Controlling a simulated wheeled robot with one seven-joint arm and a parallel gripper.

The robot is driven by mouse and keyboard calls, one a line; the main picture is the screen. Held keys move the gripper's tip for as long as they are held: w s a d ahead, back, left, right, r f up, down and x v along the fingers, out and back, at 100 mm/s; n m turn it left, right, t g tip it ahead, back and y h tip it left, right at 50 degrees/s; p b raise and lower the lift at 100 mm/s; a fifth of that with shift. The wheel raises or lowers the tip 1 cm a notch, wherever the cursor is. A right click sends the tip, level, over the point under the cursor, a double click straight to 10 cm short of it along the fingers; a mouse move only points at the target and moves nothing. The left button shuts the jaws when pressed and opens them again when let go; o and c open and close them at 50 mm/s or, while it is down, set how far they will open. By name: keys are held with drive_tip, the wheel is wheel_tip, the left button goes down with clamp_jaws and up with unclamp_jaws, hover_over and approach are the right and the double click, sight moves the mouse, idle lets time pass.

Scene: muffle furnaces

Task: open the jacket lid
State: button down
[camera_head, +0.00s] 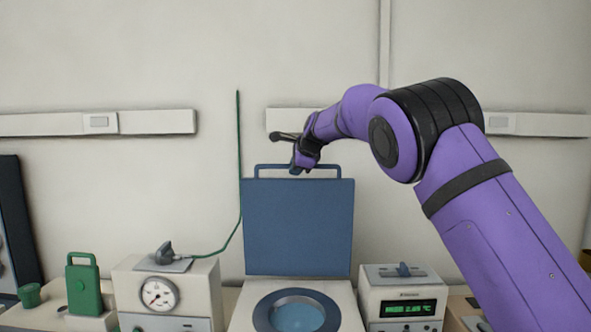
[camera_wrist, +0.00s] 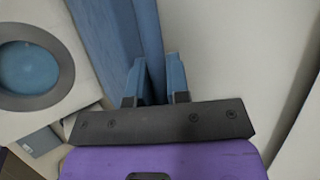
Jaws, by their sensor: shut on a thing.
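The blue jacket lid (camera_head: 298,228) stands upright behind the white furnace body, with its bar handle (camera_head: 262,168) along the top edge. In the wrist view the lid (camera_wrist: 108,38) runs up from between the fingers. My gripper (camera_head: 297,168) is at the handle, near its middle, and is shut on it. It also shows in the wrist view (camera_wrist: 160,82), with the fingers on both sides of a blue part. The round opening (camera_head: 297,311) in the top of the furnace is uncovered, with a grey ring and a light blue inside. The exact finger contact is hard to see.
A gauge box (camera_head: 165,294) with a green cable stands left of the furnace. A box with a green display (camera_head: 407,308) stands right. A green canister (camera_head: 84,284) and a green cup (camera_head: 30,295) are at the far left. The wall is close behind the lid.

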drive_tip(key=shift+w, duration=0.25)
drive_tip(key=c, duration=1.4)
unclamp_jaws()
drive_tip(key=shift+r, duration=0.1)
drive_tip(key=v, duration=1)
drive_tip(key=shift+s+d+r, duration=0.15)
drive_tip(key=shift+s+r, duration=0.05)
drive_tip(key=shift+s, duration=0.05)
